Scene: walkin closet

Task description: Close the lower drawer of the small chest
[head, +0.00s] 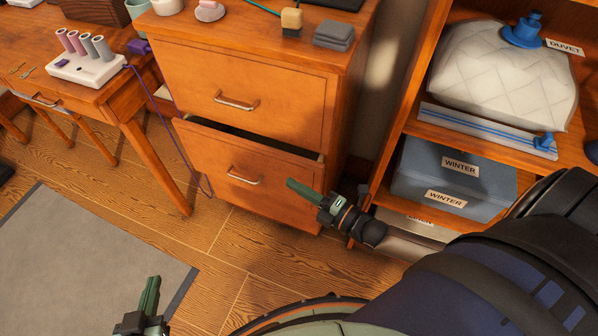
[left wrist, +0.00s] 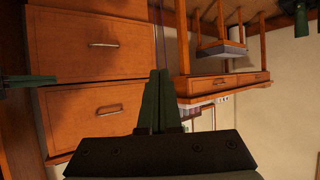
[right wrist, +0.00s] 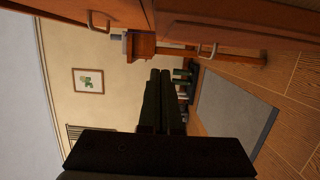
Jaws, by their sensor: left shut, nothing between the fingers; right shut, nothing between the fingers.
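The small chest (head: 335,85) is orange wood with two drawers. Its upper drawer (head: 280,110) looks closed. Its lower drawer (head: 215,160) stands out a little, with a dark gap along its top edge; it also shows upside down in the left wrist view (left wrist: 70,50). The lower drawer's handle (head: 243,179) is a metal bar. My right gripper (head: 290,183) is shut and empty, its tips close to the right part of the lower drawer's front; I cannot tell whether they touch. My left gripper (head: 152,284) is shut and empty, low over the floor away from the chest.
An open shelf with blue-grey bins (head: 440,180) and a quilted duvet bag (head: 500,70) stands to the right. A wooden desk (head: 100,95) stands to the left, with a purple cord (head: 175,145) hanging between desk and chest. A grey rug (head: 90,260) lies in front.

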